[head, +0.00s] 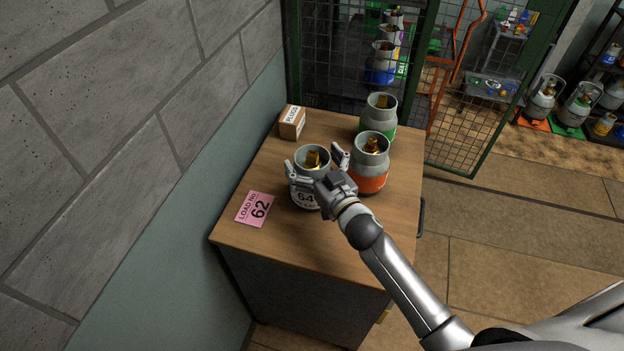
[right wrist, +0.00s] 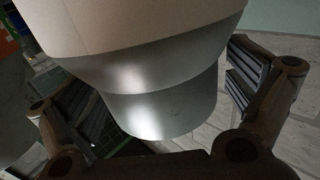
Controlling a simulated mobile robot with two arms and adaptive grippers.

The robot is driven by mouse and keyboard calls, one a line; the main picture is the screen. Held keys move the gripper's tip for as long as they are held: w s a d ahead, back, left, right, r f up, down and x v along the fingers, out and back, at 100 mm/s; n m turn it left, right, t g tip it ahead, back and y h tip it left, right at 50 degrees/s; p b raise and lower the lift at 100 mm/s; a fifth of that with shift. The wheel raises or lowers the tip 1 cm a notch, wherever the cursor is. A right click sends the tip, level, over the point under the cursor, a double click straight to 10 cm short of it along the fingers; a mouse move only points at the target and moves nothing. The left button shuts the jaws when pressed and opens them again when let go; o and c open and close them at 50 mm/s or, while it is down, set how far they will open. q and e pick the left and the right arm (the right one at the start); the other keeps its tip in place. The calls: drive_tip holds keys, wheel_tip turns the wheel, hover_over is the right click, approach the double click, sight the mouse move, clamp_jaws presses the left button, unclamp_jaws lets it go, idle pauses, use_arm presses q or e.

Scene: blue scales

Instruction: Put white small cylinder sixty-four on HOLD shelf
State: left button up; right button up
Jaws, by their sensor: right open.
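The white small cylinder sixty-four (head: 304,196) stands upright on a wooden-topped cabinet. It has a grey collar and a brass valve, and its number partly shows. My right gripper (head: 314,163) is open, with its fingers on either side of the cylinder's upper part. In the right wrist view, the cylinder (right wrist: 150,50) fills the gap between the open fingers (right wrist: 160,98), and some space shows beside the right finger. Whether a finger touches it cannot be told. My left gripper is not in view. No shelf marked HOLD can be read.
An orange-banded cylinder (head: 369,178) stands close to the right of sixty-four, with a green-banded one (head: 381,117) behind. A wall runs along the left; a mesh cage (head: 350,60) stands behind.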

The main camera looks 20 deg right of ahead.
drive_tip(key=shift+s, duration=0.1)
drive_tip(key=c, duration=1.9)
drive_tip(key=shift+r, duration=0.1)
drive_tip(key=shift+c, duration=1.2)
